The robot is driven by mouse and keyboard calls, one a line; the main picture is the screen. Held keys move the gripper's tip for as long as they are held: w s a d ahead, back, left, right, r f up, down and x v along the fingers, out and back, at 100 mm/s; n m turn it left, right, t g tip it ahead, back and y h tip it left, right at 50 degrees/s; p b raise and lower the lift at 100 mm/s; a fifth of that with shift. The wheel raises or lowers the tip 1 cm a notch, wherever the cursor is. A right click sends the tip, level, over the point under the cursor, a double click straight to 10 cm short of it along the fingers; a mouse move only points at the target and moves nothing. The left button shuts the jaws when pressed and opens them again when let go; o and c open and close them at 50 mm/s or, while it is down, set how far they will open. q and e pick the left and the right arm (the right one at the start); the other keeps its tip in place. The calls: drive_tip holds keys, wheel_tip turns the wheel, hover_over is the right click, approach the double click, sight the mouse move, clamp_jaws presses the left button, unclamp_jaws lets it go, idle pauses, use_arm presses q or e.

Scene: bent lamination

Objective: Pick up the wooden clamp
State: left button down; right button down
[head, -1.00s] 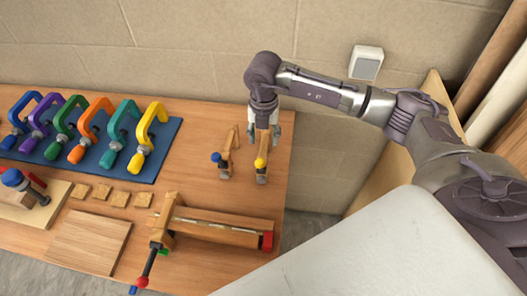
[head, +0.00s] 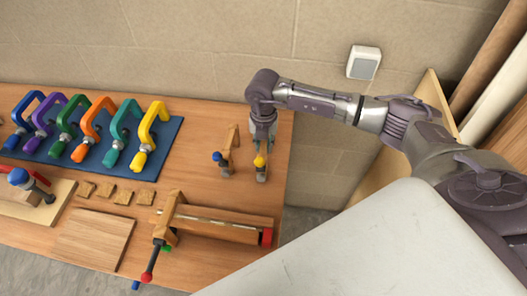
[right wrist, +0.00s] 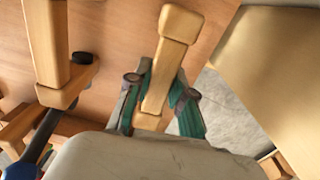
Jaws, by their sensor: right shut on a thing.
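A small wooden clamp with a yellow knob (head: 261,163) stands near the right end of the workbench. My right gripper (head: 263,136) comes down from above and is shut on it. In the right wrist view the clamp's pale wooden bar (right wrist: 172,60) lies between the green-lined fingers (right wrist: 160,103). A second wooden clamp with a blue knob (head: 229,150) stands just to its left, apart from the gripper; its bar (right wrist: 45,45) also shows in the right wrist view. The gripper hides the upper part of the held clamp in the head view. My left gripper is not in view.
Several coloured C-clamps stand on a blue mat (head: 165,165) at the left. A long wooden vise-like clamp (head: 215,223) lies in front. The bench (head: 200,190) ends just right of the held clamp, and a block wall (head: 200,45) stands behind.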

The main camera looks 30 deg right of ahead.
drive_tip(key=shift+r, duration=0.1)
drive_tip(key=shift+w+r+b, duration=0.1)
drive_tip(key=shift+r+b, duration=0.25)
drive_tip(key=shift+r, duration=0.1)
wheel_tip(320, 180, up, 2)
drive_tip(key=shift+r+b, duration=0.25)
drive_tip(key=shift+b, duration=0.45)
drive_tip(key=s+d+r, duration=0.3)
drive_tip(key=d+r, duration=0.1)
drive_tip(key=r, duration=0.2)
drive_tip(key=s+d+r, duration=0.4)
drive_tip(key=d+r, duration=0.1)
drive_tip(key=r, duration=0.2)
drive_tip(key=shift+d+r, duration=0.25)
drive_tip(key=shift+d, duration=0.05)
drive_tip(key=shift+w, duration=0.1)
